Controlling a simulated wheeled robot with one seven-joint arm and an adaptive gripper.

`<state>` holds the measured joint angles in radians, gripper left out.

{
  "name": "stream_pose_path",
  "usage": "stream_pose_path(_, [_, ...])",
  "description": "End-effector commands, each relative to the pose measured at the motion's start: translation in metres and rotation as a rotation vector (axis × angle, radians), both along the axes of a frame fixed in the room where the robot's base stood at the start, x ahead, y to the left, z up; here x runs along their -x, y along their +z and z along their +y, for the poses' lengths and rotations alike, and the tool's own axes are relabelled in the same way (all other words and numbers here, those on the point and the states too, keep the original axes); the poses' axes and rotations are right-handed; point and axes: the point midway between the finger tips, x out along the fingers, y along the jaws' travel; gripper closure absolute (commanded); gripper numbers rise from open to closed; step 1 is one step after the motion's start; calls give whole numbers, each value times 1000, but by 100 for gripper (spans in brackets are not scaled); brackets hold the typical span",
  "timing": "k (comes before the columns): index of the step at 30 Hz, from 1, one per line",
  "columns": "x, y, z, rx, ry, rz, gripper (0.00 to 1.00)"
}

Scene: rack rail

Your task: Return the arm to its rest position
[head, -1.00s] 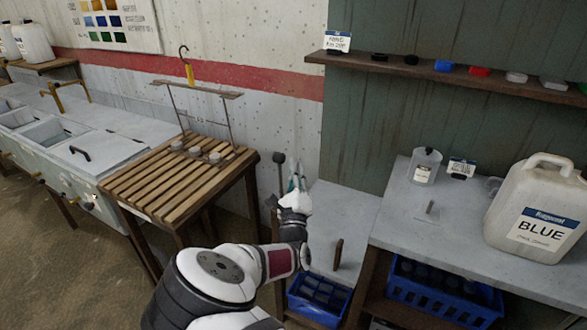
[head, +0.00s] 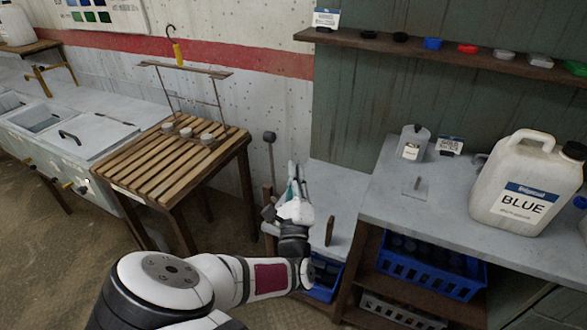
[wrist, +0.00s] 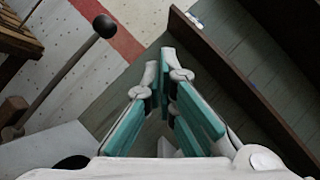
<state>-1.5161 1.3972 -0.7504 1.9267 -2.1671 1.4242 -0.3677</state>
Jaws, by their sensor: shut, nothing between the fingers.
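My gripper (head: 293,178) is in the middle of the head view, at the end of my white arm, in front of the wall and the low grey counter. In the wrist view its teal-padded fingers (wrist: 166,95) point away from the camera with nothing held between them. The gripper is shut and empty. My arm reaches up from the bottom of the head view, and part of it covers the blue crate under the low counter.
A slatted wooden table (head: 165,155) with small grey pieces stands left of my arm. A grey counter (head: 430,215) holds a white BLUE jug (head: 525,185) at right. A lever with a dark knob (head: 269,137) rises close beside my gripper. A wooden shelf (head: 470,60) runs above.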

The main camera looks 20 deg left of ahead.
Motion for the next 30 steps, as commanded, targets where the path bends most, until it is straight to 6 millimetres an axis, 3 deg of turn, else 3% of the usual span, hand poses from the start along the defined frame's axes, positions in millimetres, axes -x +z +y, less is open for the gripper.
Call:
stream_pose_path(12, [-1, 0, -1, -3, -3, 1, 100])
stream_pose_path(14, [-4, 4, -6, -17, -19, 3, 100])
stream_pose_path(17, [-17, 18, -30, -84, -90, 17, 100])
stream_pose_path(20, [-36, 42, -76, -216, -220, 40, 100])
stream_pose_path(24, [-54, 76, -166, -463, -457, 74, 100])
stream_pose_path(30, [-46, 105, -291, -846, -782, 101, 100])
